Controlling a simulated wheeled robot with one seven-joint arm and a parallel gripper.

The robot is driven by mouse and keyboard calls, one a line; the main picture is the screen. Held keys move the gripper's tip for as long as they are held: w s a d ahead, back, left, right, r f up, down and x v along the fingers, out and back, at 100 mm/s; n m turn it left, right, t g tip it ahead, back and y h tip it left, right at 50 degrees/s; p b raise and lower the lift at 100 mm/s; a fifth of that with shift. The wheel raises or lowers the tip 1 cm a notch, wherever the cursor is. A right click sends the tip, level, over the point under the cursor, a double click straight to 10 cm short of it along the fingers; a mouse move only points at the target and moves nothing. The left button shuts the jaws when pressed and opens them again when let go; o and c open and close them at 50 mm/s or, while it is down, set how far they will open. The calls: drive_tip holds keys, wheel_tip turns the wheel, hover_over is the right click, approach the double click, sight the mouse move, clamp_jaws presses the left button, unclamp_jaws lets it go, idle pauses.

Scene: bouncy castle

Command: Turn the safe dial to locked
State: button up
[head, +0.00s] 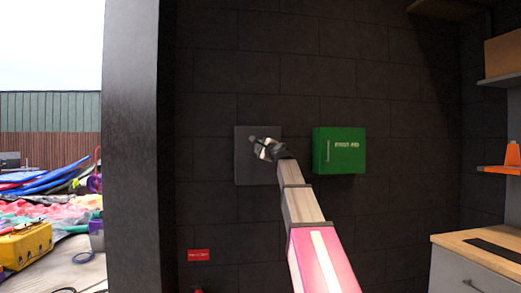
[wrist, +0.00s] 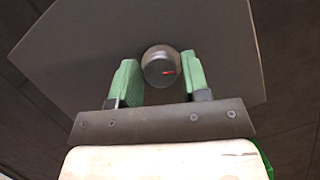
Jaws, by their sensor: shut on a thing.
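The safe (head: 246,172) is a flat dark grey square box on the dark block wall; it also fills the upper wrist view (wrist: 90,45), appearing tilted. Its dial (wrist: 158,62) is a round grey knob with a small red mark right of its middle. My gripper (wrist: 160,74) has its two green-padded fingers on either side of the dial, shut on it. In the head view my gripper (head: 268,150) is against the safe's front and mostly hides the dial. I cannot read any locked or unlocked label.
A green first aid box (head: 339,150) hangs on the wall just right of the safe, near my arm. A small red sign (head: 199,255) is low on the wall. A wood-topped cabinet (head: 480,250) and shelves stand at the right. A dark pillar (head: 137,150) is at the left.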

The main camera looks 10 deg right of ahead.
drive_tip(key=n+g, duration=0.1)
drive_tip(key=n, duration=0.2)
drive_tip(key=shift+n, duration=0.3)
drive_tip(key=shift+n+g, duration=0.3)
drive_tip(key=o, duration=0.8)
drive_tip(key=shift+s, duration=0.1)
drive_tip(key=v, duration=1)
drive_tip(key=shift+s+d, duration=0.1)
drive_tip(key=shift+s, duration=0.15)
